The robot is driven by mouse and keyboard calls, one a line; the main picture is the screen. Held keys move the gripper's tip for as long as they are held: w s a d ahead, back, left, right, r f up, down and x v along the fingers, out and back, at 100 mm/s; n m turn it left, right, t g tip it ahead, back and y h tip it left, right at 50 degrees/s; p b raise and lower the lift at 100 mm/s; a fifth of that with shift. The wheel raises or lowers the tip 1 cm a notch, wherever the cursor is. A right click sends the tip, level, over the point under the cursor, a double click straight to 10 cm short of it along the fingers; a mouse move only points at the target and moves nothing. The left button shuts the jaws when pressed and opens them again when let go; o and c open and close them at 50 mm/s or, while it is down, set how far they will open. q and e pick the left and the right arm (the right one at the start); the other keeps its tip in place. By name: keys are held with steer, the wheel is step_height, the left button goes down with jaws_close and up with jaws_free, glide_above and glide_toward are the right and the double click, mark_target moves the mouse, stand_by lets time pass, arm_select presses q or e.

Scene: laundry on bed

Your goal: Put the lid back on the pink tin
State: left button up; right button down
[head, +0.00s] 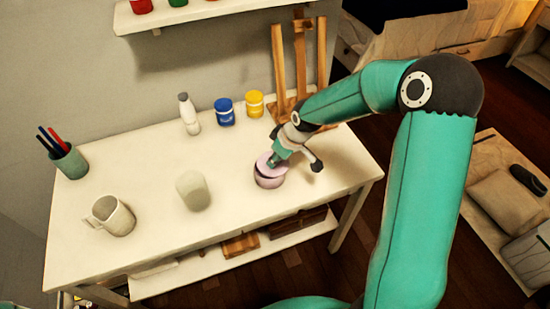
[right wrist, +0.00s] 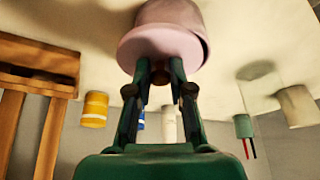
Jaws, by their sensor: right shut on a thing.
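The pink tin (head: 268,182) stands on the white table toward its right end. The pink lid (head: 265,161) is at the tin's top and looks slightly tilted and off-centre, with a dark gap along one side. My right gripper (head: 276,160) is shut on the lid. In the right wrist view the fingertips (right wrist: 160,78) meet at the lid's near edge (right wrist: 158,47), and the tin (right wrist: 172,12) shows behind it. I cannot tell whether the lid touches the rim all round. My left gripper is not in view.
On the table (head: 150,155) are a beige cup (head: 193,191), a white pitcher (head: 112,216), a pen cup (head: 68,161), a white bottle (head: 188,114), a blue jar (head: 224,112) and a yellow jar (head: 254,104). A wooden easel (head: 279,65) stands behind my right gripper.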

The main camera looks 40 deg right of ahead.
step_height(320, 180, up, 19)
steer(key=shift+r, duration=0.15)
steer(key=shift+w, duration=0.15)
stand_by(0.3)
steer(key=w+a+f+m, duration=0.1)
steer(key=a+f, duration=0.5)
steer(key=f, duration=0.2)
steer(key=w+a+f+m+h, duration=0.1)
steer(key=w+a+f+m, duration=0.1)
steer(key=a+f, duration=0.3)
step_height(320, 180, down, 4)
steer(key=shift+w+a+m, duration=0.15)
steer(key=shift+a+m, duration=0.15)
steer(key=shift+a, duration=0.1)
